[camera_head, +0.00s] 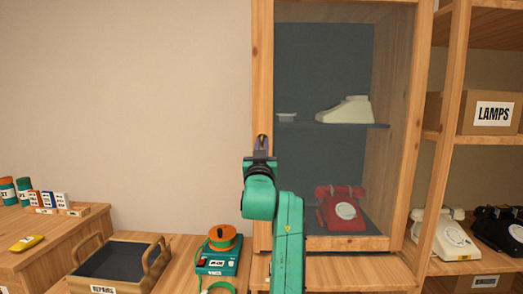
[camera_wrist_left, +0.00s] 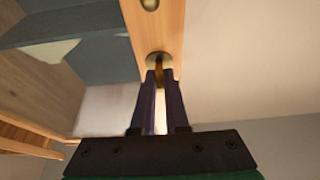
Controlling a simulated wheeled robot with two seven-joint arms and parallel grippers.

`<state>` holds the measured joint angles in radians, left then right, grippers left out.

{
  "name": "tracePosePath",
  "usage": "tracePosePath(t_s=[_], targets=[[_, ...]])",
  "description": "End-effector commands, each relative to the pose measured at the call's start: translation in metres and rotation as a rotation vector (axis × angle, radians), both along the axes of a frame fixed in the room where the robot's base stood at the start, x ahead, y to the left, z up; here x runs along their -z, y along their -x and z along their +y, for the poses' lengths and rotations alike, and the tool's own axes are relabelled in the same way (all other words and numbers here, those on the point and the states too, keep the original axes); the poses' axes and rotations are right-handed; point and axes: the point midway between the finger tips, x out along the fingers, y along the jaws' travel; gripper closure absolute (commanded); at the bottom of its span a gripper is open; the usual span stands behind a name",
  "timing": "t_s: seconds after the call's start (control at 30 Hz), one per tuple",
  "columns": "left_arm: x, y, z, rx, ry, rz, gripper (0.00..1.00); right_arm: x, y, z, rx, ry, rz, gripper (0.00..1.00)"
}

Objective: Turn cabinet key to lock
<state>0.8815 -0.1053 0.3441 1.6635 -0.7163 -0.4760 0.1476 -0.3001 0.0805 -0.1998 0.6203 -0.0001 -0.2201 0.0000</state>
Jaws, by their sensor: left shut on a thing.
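The glass-fronted wooden cabinet (camera_head: 262,60) stands at the centre right, and its door looks closed. My left gripper (camera_head: 262,143) is at the cabinet's left upright, about halfway up. In the left wrist view, a round brass lock plate (camera_wrist_left: 158,58) sits on the wooden door stile (camera_wrist_left: 158,30). The dark fingers of my left gripper (camera_wrist_left: 159,82) are shut on a small brass key (camera_wrist_left: 158,76) at this plate. The fingers hide most of the key, so its turn angle is hard to tell. My right gripper is not in view.
Inside the cabinet are a cream phone (camera_head: 346,110) on the shelf and a red phone (camera_head: 342,209) below. A tray (camera_head: 118,262) and a green device with an orange spool (camera_head: 221,252) stand left of my arm. Open shelves (camera_head: 480,141) stand at the right.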

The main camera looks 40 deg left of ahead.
Motion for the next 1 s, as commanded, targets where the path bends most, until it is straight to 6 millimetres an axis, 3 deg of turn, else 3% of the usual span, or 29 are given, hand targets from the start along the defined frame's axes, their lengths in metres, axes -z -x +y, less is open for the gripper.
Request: tracePosePath(t_s=[0.4,0.43,0.5,0.83,1.0], targets=[[0.000,0.000,0.000,0.001,0.006,-0.004,1.00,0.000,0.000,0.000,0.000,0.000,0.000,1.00],[0.000,0.000,0.000,0.001,0.006,-0.004,0.77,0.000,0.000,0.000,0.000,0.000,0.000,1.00],[0.000,0.000,0.000,0.001,0.006,-0.004,0.58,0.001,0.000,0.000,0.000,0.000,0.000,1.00],[0.002,0.001,-0.001,0.000,0.004,-0.003,0.58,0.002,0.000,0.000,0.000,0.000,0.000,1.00],[0.015,0.018,-0.015,0.001,0.005,-0.005,0.58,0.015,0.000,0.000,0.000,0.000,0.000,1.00]])
